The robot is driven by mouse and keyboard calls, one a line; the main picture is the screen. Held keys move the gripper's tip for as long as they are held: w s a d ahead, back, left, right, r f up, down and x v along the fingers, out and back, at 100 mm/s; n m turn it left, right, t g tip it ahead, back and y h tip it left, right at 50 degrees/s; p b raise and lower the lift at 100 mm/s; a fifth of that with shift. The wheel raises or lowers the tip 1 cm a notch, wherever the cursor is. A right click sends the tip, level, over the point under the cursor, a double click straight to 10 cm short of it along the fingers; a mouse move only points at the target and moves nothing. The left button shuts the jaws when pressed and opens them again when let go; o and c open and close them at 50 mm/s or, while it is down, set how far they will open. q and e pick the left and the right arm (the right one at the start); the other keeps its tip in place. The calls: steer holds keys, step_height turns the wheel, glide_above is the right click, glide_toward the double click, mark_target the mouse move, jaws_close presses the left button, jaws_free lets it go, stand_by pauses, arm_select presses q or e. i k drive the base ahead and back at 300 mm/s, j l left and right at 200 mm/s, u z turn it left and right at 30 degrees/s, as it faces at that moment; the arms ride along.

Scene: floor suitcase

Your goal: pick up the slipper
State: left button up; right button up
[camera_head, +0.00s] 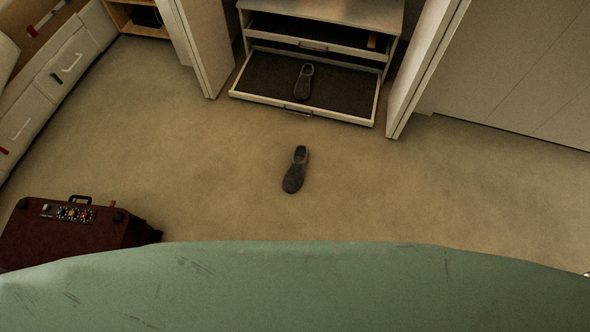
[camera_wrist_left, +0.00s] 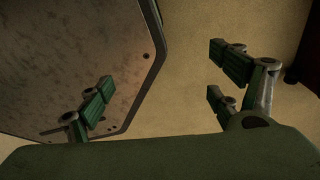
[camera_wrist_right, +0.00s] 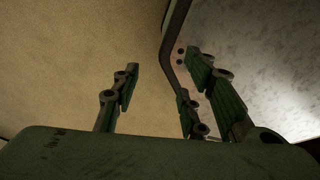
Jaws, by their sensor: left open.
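A dark grey slipper (camera_head: 295,170) lies alone on the carpet in the middle of the head view, its toe end towards me. A second, similar slipper (camera_head: 304,82) lies in the pulled-out lower drawer behind it. My left gripper (camera_wrist_left: 162,80) shows only in the left wrist view; its fingers are wide apart with nothing between them. My right gripper (camera_wrist_right: 160,78) shows only in the right wrist view, also with fingers apart and empty. Neither gripper is in the head view, and neither wrist view shows a slipper.
The open drawer (camera_head: 252,97) juts out between two open wardrobe doors (camera_head: 425,70). A dark red suitcase (camera_head: 65,238) stands at the lower left. White drawers (camera_head: 62,65) line the left side. The carpet around the near slipper is clear.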

mark_target(293, 181)
steer(key=z, duration=0.3)
steer(key=i+j+z, duration=0.3)
steer(key=j+z, duration=0.35)
steer(key=i+j+z, duration=0.15)
steer(key=z, duration=0.15)
steer(key=j+z, duration=0.3)
steer(key=j, duration=0.15)
steer(key=i+j, duration=0.05)
